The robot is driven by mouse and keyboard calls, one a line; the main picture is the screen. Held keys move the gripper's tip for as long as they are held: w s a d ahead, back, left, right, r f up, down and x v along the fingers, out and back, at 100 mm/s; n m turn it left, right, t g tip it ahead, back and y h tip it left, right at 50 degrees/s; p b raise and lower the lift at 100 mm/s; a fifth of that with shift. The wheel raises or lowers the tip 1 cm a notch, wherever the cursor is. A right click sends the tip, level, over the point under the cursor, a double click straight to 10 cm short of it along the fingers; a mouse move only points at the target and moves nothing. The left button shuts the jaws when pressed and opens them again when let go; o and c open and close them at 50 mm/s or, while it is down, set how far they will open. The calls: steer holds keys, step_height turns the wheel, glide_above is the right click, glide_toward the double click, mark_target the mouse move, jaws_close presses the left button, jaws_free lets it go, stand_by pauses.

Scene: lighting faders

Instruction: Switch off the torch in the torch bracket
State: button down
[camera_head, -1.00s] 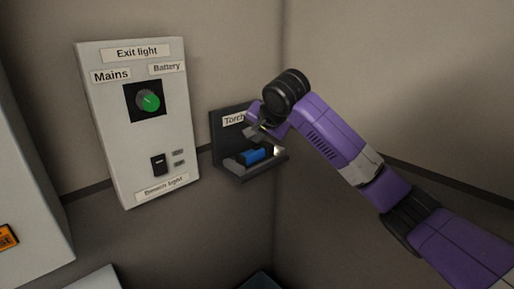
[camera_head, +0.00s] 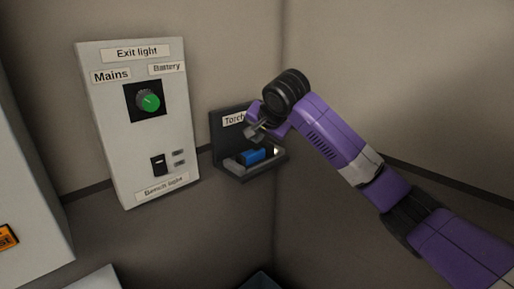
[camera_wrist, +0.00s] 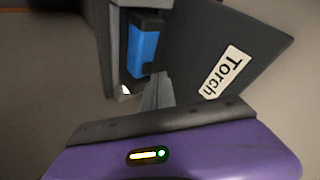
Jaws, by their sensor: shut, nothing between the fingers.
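The blue torch (camera_head: 252,156) lies in the dark torch bracket (camera_head: 232,171) in the corner, below a label reading "Torch" (camera_head: 233,119). A bright spot shows at the bracket's right end, at the torch's end. In the wrist view the torch (camera_wrist: 143,45) shows its blue body, with a small bright spot near its lower end. My gripper (camera_head: 252,133) is just above the torch, in front of the bracket's back plate. Its fingers (camera_wrist: 157,92) are shut and empty, and appear apart from the torch.
Walls meet in a corner behind the bracket.

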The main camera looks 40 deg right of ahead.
steer(key=shift+f, duration=0.15)
stand_by(0.3)
steer(key=shift+f, duration=0.4)
stand_by(0.4)
steer(key=shift+r+p, duration=0.6)
steer(key=shift+p, duration=0.15)
step_height(320, 180, up, 6)
steer(key=p, duration=0.6)
stand_by(0.5)
